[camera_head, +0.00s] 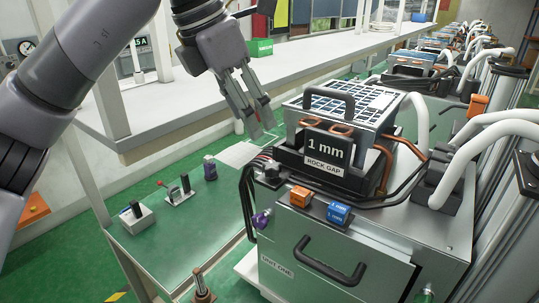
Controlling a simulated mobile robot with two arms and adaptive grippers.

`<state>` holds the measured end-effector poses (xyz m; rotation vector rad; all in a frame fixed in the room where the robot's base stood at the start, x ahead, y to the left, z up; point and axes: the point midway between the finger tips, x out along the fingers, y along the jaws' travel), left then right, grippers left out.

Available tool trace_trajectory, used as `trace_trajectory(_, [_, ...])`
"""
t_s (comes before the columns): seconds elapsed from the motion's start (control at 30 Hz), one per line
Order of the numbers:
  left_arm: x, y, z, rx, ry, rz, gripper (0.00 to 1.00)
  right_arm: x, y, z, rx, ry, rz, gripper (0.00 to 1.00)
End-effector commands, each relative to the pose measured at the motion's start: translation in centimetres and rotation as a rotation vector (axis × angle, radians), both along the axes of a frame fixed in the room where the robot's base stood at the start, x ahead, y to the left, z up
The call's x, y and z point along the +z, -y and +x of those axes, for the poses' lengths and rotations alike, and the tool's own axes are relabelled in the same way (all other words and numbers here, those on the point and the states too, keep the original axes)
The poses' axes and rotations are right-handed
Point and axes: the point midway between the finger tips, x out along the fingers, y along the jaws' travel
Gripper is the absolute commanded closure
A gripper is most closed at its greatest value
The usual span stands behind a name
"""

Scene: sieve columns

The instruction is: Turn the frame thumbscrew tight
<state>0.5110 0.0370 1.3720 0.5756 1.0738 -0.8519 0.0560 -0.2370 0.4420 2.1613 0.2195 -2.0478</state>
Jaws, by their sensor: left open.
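A small purple knob (261,218), which looks like a thumbscrew, sits at the left front side of the metal unit labelled "UNIT ONE" (345,255). I cannot tell from here how tight it is. On top of the unit is a black frame with "1 mm" and "ROCK GAP" labels (326,152), with a gridded metal box (385,115) and a black handle above it. My left gripper (261,130) is open and empty. It hangs in the air, above and apart from the knob in the picture, just left of the gridded box. My right gripper is not in view.
An orange block (300,196) and a blue block (339,212) sit on the unit's front top edge. A low green-topped table (165,235) at left carries small switch-like items. A long grey bench (180,110) runs behind. Black cables hang beside the unit.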

Motion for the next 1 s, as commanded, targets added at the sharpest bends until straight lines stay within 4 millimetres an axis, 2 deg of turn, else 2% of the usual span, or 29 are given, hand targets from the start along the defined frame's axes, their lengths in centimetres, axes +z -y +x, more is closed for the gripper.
trace_trajectory(0.07, [-1.7, 0.5, 0.4, -0.001, -0.005, 0.002, 0.5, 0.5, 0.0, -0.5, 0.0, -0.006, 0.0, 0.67])
trace_trajectory(0.13, [-3.1, 1.0, 0.7, -0.002, -0.005, 0.001, 0.5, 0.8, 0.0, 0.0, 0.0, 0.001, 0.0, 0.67])
trace_trajectory(0.3, [-6.3, 2.2, 1.5, -0.002, -0.005, 0.0, 0.5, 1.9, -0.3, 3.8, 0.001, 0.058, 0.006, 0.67])
trace_trajectory(0.4, [-7.9, 2.8, 1.8, -0.002, -0.005, -0.001, 0.5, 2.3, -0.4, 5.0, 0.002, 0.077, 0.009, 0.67])
trace_trajectory(0.53, [-9.4, 3.3, 2.2, -0.002, -0.004, -0.001, 0.5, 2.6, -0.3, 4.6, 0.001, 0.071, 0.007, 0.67])
trace_trajectory(0.67, [-10.2, 3.5, 2.4, -0.001, -0.002, -0.001, 0.5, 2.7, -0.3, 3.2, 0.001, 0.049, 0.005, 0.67])
trace_trajectory(0.8, [-10.4, 3.6, 2.5, -0.001, -0.001, -0.002, 0.5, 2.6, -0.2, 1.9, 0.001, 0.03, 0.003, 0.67])
trace_trajectory(0.97, [-10.4, 3.6, 2.5, -0.002, -0.001, -0.002, 0.5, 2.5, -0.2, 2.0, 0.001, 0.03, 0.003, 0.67])
trace_trajectory(1.0, [-10.4, 3.6, 2.5, -0.002, -0.001, -0.002, 0.53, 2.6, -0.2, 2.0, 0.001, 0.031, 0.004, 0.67])
